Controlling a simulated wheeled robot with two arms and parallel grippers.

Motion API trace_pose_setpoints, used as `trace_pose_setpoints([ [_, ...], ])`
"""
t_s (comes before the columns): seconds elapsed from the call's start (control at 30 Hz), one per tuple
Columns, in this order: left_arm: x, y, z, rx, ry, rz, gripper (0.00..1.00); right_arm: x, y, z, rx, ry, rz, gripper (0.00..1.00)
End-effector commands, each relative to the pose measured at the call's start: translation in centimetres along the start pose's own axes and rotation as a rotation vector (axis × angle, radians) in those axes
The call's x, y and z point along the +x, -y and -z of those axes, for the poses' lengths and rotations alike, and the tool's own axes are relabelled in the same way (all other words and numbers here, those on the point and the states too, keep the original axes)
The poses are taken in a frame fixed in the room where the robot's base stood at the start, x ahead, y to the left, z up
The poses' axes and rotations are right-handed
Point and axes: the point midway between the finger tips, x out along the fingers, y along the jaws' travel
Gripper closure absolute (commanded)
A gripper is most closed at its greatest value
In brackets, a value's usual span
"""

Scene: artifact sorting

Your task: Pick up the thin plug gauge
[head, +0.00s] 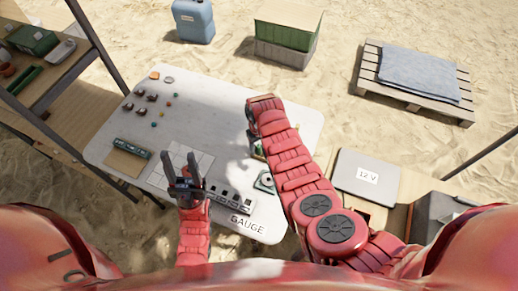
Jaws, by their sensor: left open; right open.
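A rack of small dark gauge pieces (229,196) stands at the front edge of the white table, behind a label reading GAUGE (248,224). I cannot tell which piece is the thin plug gauge; they are too small. My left gripper (184,168) is open and empty, its dark fingers apart, over the pale tiled mat (160,177) just left of the rack. My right gripper (251,107) is at the far end of my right arm, over the table's right back part; its fingers are hard to make out, and the arm covers part of the table's right side.
Several small parts (152,97) lie at the table's back left. A green block (132,148) and a brown pad (125,164) lie at the left. The table's back middle is clear.

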Motion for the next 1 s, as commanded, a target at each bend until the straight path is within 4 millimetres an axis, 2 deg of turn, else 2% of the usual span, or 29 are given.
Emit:
trace_pose_setpoints([
  [0.1, -0.02, 0.00, 0.00, 0.000, 0.000, 0.000, 0.50, 0.00, 0.00, 0.00, 0.000, 0.000, 0.000, 0.44],
  [0.13, -0.01, 0.00, 0.00, 0.000, 0.000, 0.000, 0.50, 0.00, 0.00, -0.01, 0.000, 0.000, 0.000, 0.47],
  [0.43, -0.01, 0.00, 0.00, 0.000, 0.000, 0.000, 0.50, -0.01, 0.00, -0.02, 0.000, 0.001, 0.000, 1.00],
  [1.0, -0.17, -0.01, -0.03, 0.000, 0.000, 0.000, 0.50, -0.18, -0.03, 0.01, 0.001, 0.000, 0.000, 1.00],
])
